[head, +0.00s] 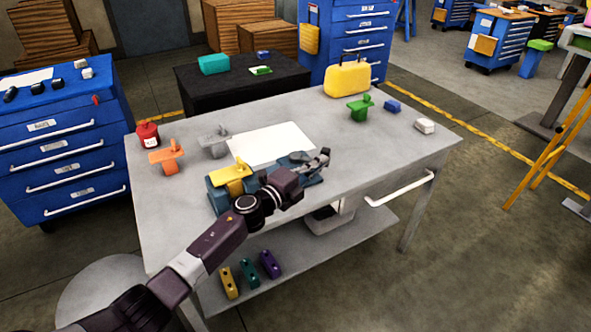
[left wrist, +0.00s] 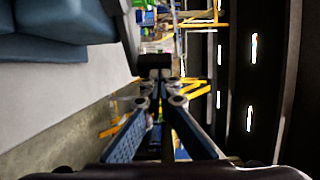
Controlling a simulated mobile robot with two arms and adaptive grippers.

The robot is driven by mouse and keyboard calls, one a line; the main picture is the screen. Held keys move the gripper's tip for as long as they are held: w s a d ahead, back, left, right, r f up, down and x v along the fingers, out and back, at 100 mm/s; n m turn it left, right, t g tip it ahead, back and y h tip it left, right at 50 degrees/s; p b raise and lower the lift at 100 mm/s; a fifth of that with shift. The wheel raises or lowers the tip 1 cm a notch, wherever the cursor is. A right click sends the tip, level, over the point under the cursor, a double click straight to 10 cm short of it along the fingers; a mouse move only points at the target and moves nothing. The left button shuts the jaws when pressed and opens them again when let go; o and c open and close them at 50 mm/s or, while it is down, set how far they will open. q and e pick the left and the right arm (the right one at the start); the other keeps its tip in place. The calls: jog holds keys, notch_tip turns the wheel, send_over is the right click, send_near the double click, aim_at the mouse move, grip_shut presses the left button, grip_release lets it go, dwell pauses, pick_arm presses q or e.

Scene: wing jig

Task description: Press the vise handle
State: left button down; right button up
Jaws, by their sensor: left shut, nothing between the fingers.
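A blue-teal vise (head: 216,198) is fixed near the front edge of the grey workbench, with a yellow part (head: 232,178) on top of its left end. My left arm crosses in front of the vise and hides much of its middle. My left gripper (head: 322,158) is at the right end of the vise, just above it; I cannot tell whether it touches. Its fingers are shut and empty. In the left wrist view the shut fingers (left wrist: 155,68) are in the middle, with the blue vise body (left wrist: 60,40) at upper left. I cannot make out the vise handle.
On the workbench (head: 400,150) are a white sheet (head: 270,143), orange (head: 167,156) and grey (head: 214,142) parts, a red can (head: 147,134), a green part (head: 360,108) and a yellow case (head: 347,78). Coloured blocks (head: 248,272) lie on the lower shelf. The right bench end is mostly clear.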

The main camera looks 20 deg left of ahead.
pick_arm(q)
jog(key=w+n+y, duration=0.1)
jog(key=y, duration=0.1)
jog(key=w+d+n+t+y+b, duration=0.1)
jog(key=y, duration=0.1)
jog(key=w+d+n+t+y+b, duration=0.1)
jog(key=n+y, duration=0.1)
jog(key=shift+w+f, duration=0.2)
jog(key=shift+w, duration=0.15)
jog(key=w+b, duration=0.2)
jog(key=w, duration=0.1)
jog(key=shift+w+a+r+b, duration=0.15)
jog(key=shift+b, duration=0.25)
pick_arm(e)
jog(key=f, duration=0.5)
jog(key=shift+a, duration=0.35)
pick_arm(q)
jog(key=shift+r, duration=0.15)
pick_arm(e)
jog(key=shift+s, duration=0.1)
